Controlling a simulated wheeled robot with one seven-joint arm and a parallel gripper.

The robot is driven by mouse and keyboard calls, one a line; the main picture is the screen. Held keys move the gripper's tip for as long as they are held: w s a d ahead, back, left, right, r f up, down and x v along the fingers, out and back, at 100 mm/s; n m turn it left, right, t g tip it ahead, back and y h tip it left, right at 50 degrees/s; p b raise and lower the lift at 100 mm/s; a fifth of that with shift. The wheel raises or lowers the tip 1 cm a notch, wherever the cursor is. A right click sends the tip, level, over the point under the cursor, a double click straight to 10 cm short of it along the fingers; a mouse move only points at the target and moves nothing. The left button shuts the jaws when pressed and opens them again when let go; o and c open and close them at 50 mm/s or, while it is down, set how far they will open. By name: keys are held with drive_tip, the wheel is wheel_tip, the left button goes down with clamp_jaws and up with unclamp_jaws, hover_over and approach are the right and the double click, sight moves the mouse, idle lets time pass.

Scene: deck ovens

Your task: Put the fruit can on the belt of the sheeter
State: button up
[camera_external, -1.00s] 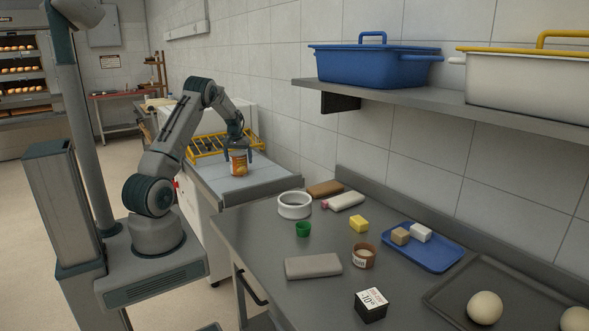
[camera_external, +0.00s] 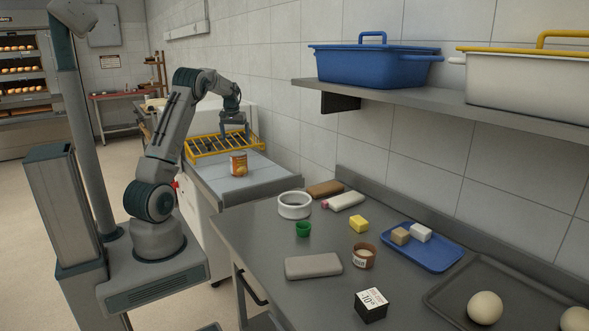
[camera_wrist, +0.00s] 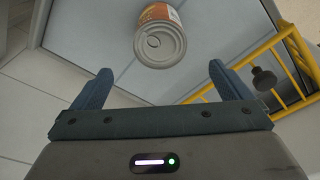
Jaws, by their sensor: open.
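The fruit can (camera_external: 238,164), with an orange label, stands upright on the grey belt (camera_external: 262,177) of the sheeter. In the wrist view the can (camera_wrist: 160,42) shows its pull-tab lid at the top middle, beyond the fingertips. My gripper (camera_external: 234,136) is above the can, open and empty, with a gap between them. In the wrist view its two blue fingers (camera_wrist: 160,82) are spread wide with nothing between them.
The sheeter's yellow guard (camera_external: 218,146) stands just behind the can. On the near table are a white ring (camera_external: 294,205), a green cup (camera_external: 303,229), a grey block (camera_external: 313,266) and a blue tray (camera_external: 436,262). A shelf with bins hangs on the wall at right.

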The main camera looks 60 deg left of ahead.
drive_tip(key=s+d+r+m+t, duration=0.15)
drive_tip(key=d+r, duration=0.25)
drive_tip(key=d, duration=0.8)
drive_tip(key=s+d+r+m, duration=0.2)
drive_tip(key=d+r, duration=0.1)
drive_tip(key=d, duration=0.9)
drive_tip(key=s+d+f+m, duration=0.2)
drive_tip(key=s+d, duration=0.7)
drive_tip(key=s+d+f+m+h, duration=0.1)
drive_tip(key=s+d+f+m, duration=0.1)
drive_tip(key=s+d, duration=0.7)
drive_tip(key=shift+s+d+m+t, duration=0.2)
drive_tip(key=shift+s+m+t, duration=0.15)
drive_tip(key=shift+m, duration=0.4)
drive_tip(key=shift+w, duration=0.1)
